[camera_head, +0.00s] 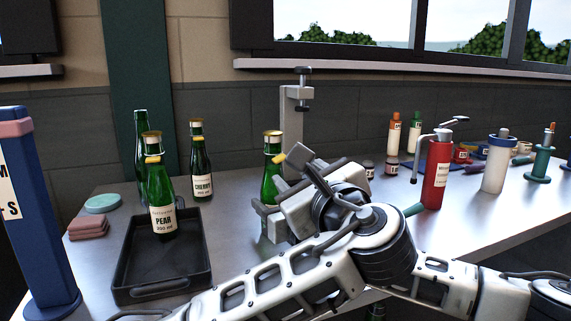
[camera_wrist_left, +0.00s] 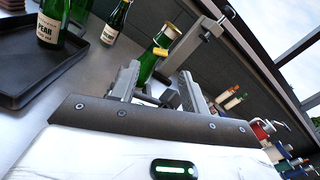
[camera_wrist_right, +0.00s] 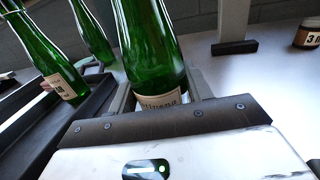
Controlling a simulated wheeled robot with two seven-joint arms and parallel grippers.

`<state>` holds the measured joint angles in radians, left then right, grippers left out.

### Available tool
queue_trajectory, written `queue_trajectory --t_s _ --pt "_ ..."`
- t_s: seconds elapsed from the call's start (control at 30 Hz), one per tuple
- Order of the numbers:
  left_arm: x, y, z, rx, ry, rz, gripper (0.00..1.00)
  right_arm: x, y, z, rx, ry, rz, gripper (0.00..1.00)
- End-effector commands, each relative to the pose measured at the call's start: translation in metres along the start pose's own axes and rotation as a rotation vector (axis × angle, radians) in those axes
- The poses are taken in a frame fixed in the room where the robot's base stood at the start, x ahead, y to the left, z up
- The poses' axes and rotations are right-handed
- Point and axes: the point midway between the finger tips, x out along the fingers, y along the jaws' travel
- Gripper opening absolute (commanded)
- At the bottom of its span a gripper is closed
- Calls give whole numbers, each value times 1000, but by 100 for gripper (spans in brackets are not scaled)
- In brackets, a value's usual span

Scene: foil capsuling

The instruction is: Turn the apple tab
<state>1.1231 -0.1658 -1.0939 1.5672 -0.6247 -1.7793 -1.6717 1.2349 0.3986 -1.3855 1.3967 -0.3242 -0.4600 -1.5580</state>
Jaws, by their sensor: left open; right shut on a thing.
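A green bottle (camera_head: 270,185) with a gold top and a yellow tab (camera_head: 280,157) stands upright by a grey clamp stand. Its label is hidden in the head view and only partly shows in the right wrist view (camera_wrist_right: 160,98), so I cannot read its name. My right gripper (camera_head: 271,219) is shut on the lower part of this bottle. My left gripper (camera_head: 302,167) is open close to the bottle's neck. In the left wrist view the yellow tab (camera_wrist_left: 163,53) appears just beyond the open fingers, with no finger clearly touching it.
A black tray (camera_head: 145,287) at the left holds the pear bottle (camera_head: 160,190). The cherry bottle (camera_head: 201,175) and another green bottle (camera_head: 141,125) stand behind. The grey stand (camera_head: 296,110) rises close behind my grippers. A red canister (camera_head: 436,180) and white cylinder (camera_head: 495,165) stand right.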

Motion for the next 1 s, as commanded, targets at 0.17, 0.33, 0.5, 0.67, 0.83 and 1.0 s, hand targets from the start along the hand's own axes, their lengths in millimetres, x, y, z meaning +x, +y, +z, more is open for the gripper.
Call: queue_trajectory --t_s 0.17,0.33,0.5,0.67,0.83,1.0 --pt "35 0 0 0 -1 2 45 0 1 -1 1 2 2 12" --pt "55 0 0 -1 0 0 45 0 1 -1 1 2 3 12" --pt "63 0 0 -2 1 -1 45 0 1 -1 1 2 3 12" --pt "64 0 0 -2 2 -2 45 0 1 -1 1 2 3 12" --pt "63 0 0 -2 2 -2 20 0 1 -1 1 2 3 12" --pt "63 0 0 -2 2 -2 0 0 1 -1 2 2 3 12"
